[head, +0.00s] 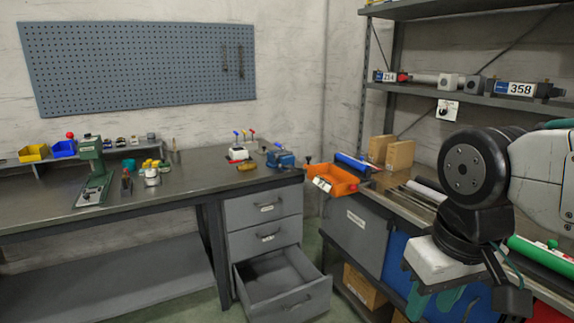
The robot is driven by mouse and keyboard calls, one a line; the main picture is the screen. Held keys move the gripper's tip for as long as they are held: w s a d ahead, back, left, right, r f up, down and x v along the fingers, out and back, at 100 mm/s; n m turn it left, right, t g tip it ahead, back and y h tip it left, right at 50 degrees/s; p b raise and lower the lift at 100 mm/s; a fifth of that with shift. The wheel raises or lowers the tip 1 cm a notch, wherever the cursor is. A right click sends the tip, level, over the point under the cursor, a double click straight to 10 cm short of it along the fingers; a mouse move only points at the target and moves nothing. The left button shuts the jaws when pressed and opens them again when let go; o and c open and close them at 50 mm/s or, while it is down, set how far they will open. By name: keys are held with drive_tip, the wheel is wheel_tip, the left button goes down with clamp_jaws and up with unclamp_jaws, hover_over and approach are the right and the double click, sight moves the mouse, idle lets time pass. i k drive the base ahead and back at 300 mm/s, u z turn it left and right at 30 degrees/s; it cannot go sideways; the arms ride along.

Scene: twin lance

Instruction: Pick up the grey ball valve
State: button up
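I cannot pick out the grey ball valve for certain in the head view. My gripper (468,290) hangs at the lower right below my black wrist joint, in front of the right-hand bench. Its fingertips are partly dark against the background, so its opening is unclear. I see nothing clearly held in it.
A workbench (140,205) carries a green press (92,172), small bins and a blue vise (281,158). Its bottom drawer (280,285) stands open. An orange tray (332,180) and cardboard boxes (399,154) sit on the right bench. Floor shows between the benches.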

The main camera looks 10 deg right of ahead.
sight(275, 156)
drive_tip(key=u, duration=0.55)
drive_tip(key=i, duration=0.4)
drive_tip(key=u, duration=0.6)
drive_tip(key=i, duration=1.45)
drive_tip(key=z, duration=1.15)
drive_tip(key=i, duration=0.6)
drive_tip(key=z, duration=0.7)
